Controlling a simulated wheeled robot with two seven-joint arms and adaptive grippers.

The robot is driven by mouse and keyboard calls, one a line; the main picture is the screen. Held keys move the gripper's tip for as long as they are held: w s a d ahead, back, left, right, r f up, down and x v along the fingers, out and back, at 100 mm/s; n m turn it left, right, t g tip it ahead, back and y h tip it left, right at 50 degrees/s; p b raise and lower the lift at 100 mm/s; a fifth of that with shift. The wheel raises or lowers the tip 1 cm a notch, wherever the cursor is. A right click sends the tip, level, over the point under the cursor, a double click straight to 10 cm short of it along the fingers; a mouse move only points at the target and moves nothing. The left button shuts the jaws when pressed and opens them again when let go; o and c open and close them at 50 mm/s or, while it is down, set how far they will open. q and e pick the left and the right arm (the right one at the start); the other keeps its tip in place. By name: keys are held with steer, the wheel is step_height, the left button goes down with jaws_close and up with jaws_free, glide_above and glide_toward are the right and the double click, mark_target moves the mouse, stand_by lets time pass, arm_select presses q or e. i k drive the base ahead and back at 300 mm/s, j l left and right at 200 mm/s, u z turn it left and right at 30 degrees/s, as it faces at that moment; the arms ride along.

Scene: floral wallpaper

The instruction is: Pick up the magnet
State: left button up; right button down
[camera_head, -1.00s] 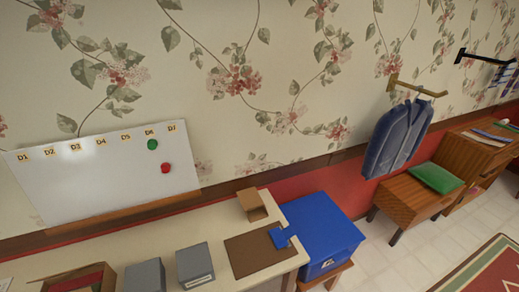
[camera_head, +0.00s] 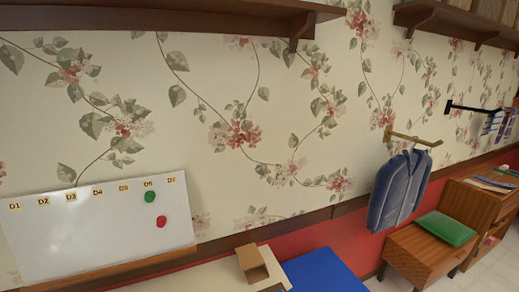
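Two round magnets are on the whiteboard (camera_head: 85,235) at the lower left. The green magnet (camera_head: 150,196) sits just below the D6 label. Neither of my grippers shows in the head view.
A desk (camera_head: 215,272) runs below the board, with a small brown box (camera_head: 252,263) on it. A blue box (camera_head: 322,272) stands right of the desk. A jacket (camera_head: 400,190) hangs from a wall hook. Wooden shelves (camera_head: 170,18) cross the top.

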mark_target(149, 196)
steer(key=k+u, duration=0.1)
steer(key=u, duration=1.15)
